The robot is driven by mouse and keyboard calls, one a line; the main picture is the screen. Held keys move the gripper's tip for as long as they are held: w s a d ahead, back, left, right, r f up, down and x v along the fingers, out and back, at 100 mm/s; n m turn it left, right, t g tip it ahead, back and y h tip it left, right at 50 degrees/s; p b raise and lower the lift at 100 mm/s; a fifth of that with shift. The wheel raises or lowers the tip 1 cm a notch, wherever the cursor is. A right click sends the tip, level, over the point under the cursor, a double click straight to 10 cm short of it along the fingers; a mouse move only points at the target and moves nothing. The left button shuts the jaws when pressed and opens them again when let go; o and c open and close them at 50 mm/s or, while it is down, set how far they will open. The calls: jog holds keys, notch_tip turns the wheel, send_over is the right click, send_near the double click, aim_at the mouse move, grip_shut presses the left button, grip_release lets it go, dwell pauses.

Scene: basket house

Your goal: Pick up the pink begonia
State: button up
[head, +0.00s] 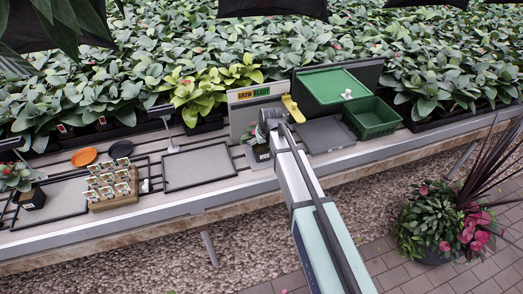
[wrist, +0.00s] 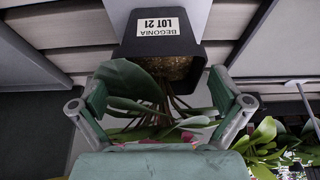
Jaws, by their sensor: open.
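A potted begonia is in the wrist view, in a black pot (wrist: 160,45) labelled "BEGONIA LOT 21". Its green leaves (wrist: 130,78) and reddish stems reach between my fingers, and pink petals show low in the picture, partly hidden by my gripper. My gripper (wrist: 160,92) is open, with one finger on each side of the stems and leaves. I cannot tell whether the fingers touch the plant. In the head view my gripper (head: 268,120) is over the bench in front of the sign, and a dark pot shows partly hidden just below it.
A "GROW READY" sign (head: 252,108) stands behind. A yellow object (head: 292,108) is beside my gripper. A green bin (head: 371,118) and green tray (head: 335,86) are to the right. A grey tray (head: 200,167) and wooden rack (head: 110,187) are left. Dense foliage fills the back.

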aim_at(262, 147)
jog(key=shift+p+x, duration=0.9)
jog(key=shift+x, duration=1.4)
jog(key=shift+s, duration=0.1)
jog(key=c, duration=1.3)
jog(key=shift+r, duration=0.1)
